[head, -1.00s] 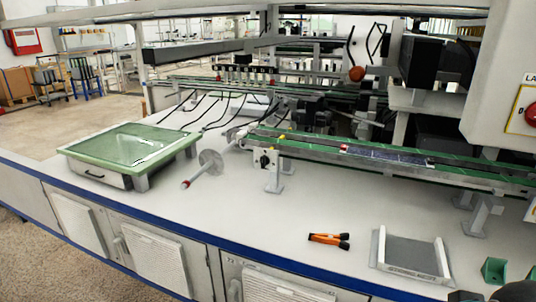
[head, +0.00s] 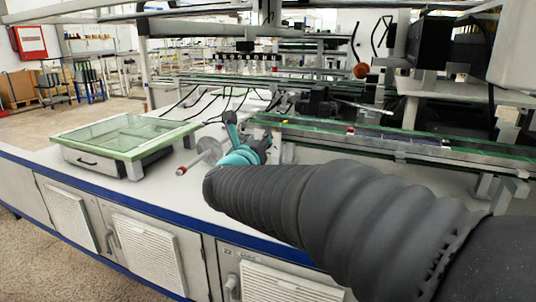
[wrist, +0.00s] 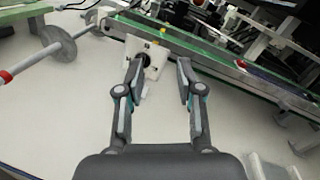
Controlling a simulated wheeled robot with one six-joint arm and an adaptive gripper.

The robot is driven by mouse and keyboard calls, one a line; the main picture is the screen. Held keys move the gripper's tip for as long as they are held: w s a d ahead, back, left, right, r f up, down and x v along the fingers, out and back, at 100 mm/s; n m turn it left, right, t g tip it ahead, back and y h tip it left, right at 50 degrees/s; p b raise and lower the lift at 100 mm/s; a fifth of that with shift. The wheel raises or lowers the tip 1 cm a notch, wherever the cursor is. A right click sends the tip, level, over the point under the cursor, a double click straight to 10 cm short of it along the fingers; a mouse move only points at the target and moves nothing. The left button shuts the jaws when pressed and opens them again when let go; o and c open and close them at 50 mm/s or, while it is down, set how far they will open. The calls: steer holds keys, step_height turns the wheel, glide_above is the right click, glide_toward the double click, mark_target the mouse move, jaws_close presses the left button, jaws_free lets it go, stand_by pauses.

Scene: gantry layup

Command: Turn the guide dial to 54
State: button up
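A pale block with a dark round knob, which looks like the guide dial (wrist: 144,60), sits at the near end of the green-edged conveyor rail in the wrist view. Its markings are too small to read. In the head view my gripper (head: 248,132) is at the rail's left end and hides the dial.
A grey disc (head: 208,150) on a red-tipped rod stands left of my gripper. A green-framed glass-topped box (head: 122,137) is farther left on the pale bench. The conveyor rail (head: 400,147) runs to the right. My arm covers the bench's right part.

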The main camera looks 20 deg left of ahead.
steer(key=s+a+f+m+h+b, duration=0.1)
steer(key=s+a+f+m+h, duration=0.2)
steer(key=a+f+m, duration=0.25)
steer(key=w+d+p, duration=0.1)
steer(key=w+d, duration=0.1)
steer(key=w, duration=1.2)
steer(key=shift+m, duration=0.35)
steer(key=shift+d, duration=0.1)
jaws_close()
